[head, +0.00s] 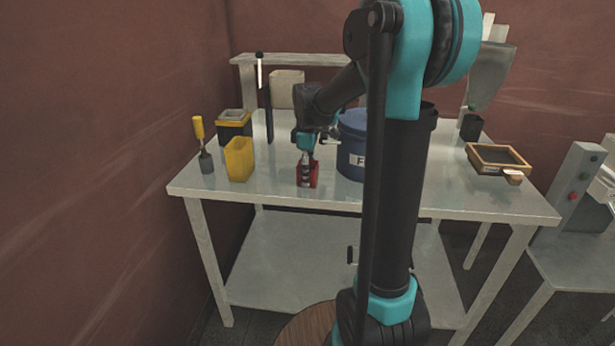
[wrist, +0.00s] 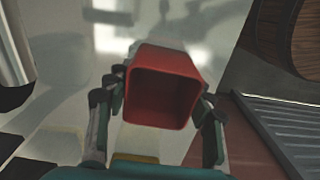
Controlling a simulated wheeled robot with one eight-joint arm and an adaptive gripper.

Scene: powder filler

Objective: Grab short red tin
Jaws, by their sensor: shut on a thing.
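The short red tin (head: 313,181) stands near the front edge of the grey table in the head view, left of the blue drum. My gripper (head: 306,172) comes down on it from above and covers part of it. In the wrist view the red tin (wrist: 160,88) is open-topped, with a dark, empty-looking inside. My gripper's fingers (wrist: 160,105) press on its left and right sides, shut on it. I cannot tell whether its base touches the table.
A blue drum (head: 352,150) stands close on the right. A yellow tin (head: 239,160), a yellow-handled tool (head: 204,145) and a dark yellow-rimmed container (head: 234,126) stand left. A wooden-framed tray (head: 497,160) lies right. The table's (head: 400,203) front edge is near.

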